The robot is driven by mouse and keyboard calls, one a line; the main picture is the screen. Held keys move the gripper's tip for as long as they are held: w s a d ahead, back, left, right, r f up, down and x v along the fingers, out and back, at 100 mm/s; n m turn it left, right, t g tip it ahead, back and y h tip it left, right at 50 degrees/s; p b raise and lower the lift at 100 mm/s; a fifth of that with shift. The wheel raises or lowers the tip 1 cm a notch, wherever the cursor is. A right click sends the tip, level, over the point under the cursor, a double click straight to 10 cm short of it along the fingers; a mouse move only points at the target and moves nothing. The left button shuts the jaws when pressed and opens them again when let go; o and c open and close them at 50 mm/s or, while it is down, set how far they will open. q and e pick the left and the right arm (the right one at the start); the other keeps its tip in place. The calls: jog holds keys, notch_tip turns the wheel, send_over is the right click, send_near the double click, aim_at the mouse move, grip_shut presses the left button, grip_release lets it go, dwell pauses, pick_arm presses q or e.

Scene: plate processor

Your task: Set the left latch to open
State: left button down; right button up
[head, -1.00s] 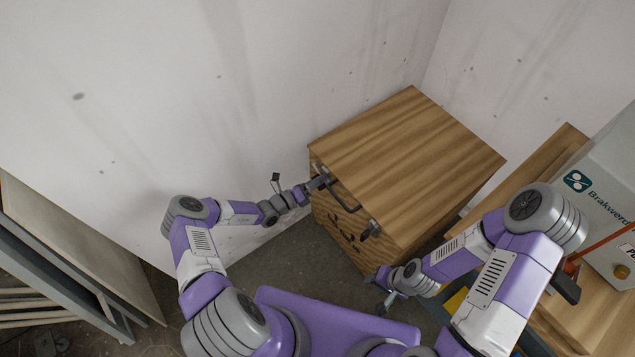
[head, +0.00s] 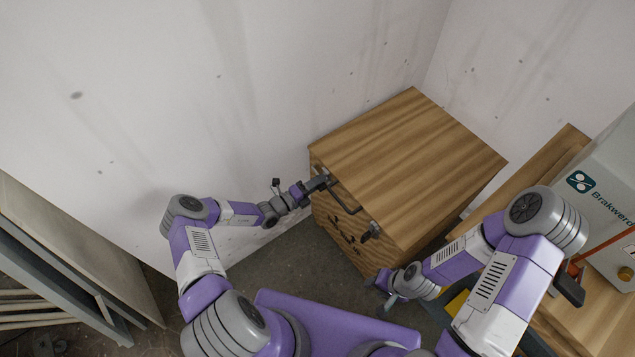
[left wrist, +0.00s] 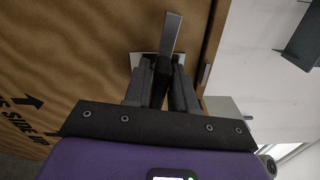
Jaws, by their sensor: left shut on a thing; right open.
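The wooden crate (head: 410,150) stands against the wall, with a dark bar handle and latches along its near front edge. The left latch, a grey metal lever on a plate, shows in the left wrist view (left wrist: 171,38); its lever sticks out past the fingertips. My left gripper (head: 325,180) is at the crate's left front corner. In the left wrist view its dark fingers (left wrist: 162,72) are shut on the latch. The right latch (head: 371,230) is at the other end of the front edge. My right gripper (head: 385,298) is open and empty, low in front of the crate.
A wooden bench (head: 590,318) with a grey Brakwerd machine (head: 610,200) stands at the right. Grey-framed panels (head: 75,265) lean at the left. The white wall is close behind my left arm. Some floor is clear before the crate.

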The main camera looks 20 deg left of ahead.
pick_arm(q)
jog(key=c, duration=1.1)
grip_release()
jog(key=p+v, duration=0.2)
jog(key=v, duration=0.5)
jog(key=shift+s+a, duration=0.2)
jog(key=shift+s, duration=0.1)
